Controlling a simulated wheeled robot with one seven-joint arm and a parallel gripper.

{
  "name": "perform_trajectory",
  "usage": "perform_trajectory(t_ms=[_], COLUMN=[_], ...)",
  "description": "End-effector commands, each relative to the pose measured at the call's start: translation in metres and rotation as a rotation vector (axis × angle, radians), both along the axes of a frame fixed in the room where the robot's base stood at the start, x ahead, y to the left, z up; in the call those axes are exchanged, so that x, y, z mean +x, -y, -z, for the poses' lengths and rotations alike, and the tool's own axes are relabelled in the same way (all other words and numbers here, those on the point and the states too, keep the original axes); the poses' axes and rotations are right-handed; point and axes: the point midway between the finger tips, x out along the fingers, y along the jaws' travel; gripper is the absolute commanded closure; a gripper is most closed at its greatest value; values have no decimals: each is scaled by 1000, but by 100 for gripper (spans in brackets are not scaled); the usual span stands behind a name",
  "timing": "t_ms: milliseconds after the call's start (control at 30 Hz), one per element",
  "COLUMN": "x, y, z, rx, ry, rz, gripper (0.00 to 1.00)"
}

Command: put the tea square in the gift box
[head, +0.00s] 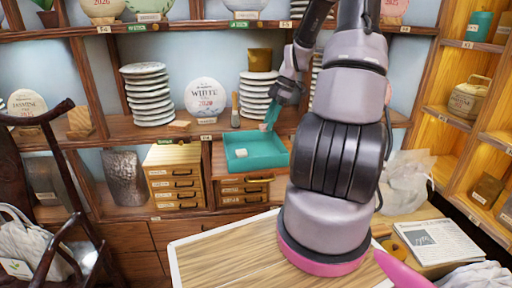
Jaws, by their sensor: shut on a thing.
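The gift box appears to be the open, shallow teal box (278,158) on top of a small drawer cabinet in the middle of the shelf. A small pale block (240,153) shows inside its left part; I cannot tell if it is a tea square. My gripper (275,105), dark grey and pointing down to the left, is just above the back right of the box. It is shut on a small teal piece (271,115), held tilted. Its lower end is close to the box's back edge, and I cannot tell whether they touch. The fingers partly hide it.
Stacks of round tea cakes (147,95) and a round "White 2020" cake (205,97) stand on the shelf behind. A wooden drawer unit (175,172) is left of the box.

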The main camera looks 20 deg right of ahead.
Motion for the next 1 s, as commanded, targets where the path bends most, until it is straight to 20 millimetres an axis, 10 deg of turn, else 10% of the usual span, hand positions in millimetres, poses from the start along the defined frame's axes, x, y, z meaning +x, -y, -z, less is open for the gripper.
perform_trajectory(t_ms=[633,1000], x=[-1,0], y=[-1,0], z=[89,96], rx=[3,1], ry=[-4,-2], rz=[0,0], gripper=[100,100])
